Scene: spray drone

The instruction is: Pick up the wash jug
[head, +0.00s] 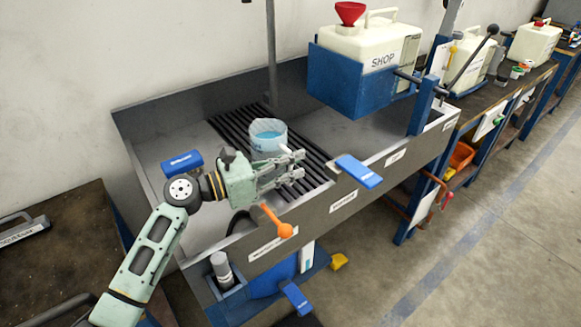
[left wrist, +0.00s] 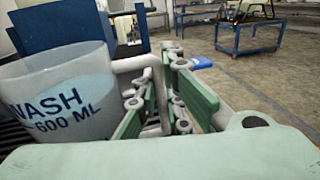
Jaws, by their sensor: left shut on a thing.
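The wash jug (head: 267,138) is a translucent cup with blue liquid inside, upright over the dark slatted rack in the sink bench. In the left wrist view the jug (left wrist: 60,95) fills the left side, with "WASH" and "600 ML" printed on it. My left gripper (head: 294,166) is at the jug's near right side. In the left wrist view its fingers (left wrist: 163,85) are closed around the jug's pale handle (left wrist: 140,72). I cannot tell whether the jug's base touches the rack. My right gripper is not in view.
The slatted rack (head: 222,124) lies across the grey sink bench (head: 330,205). A white SHOP tank (head: 372,48) with a red funnel stands in a blue holder at the back right. A blue-handled item (head: 358,171) and an orange valve handle (head: 284,230) are at the front edge.

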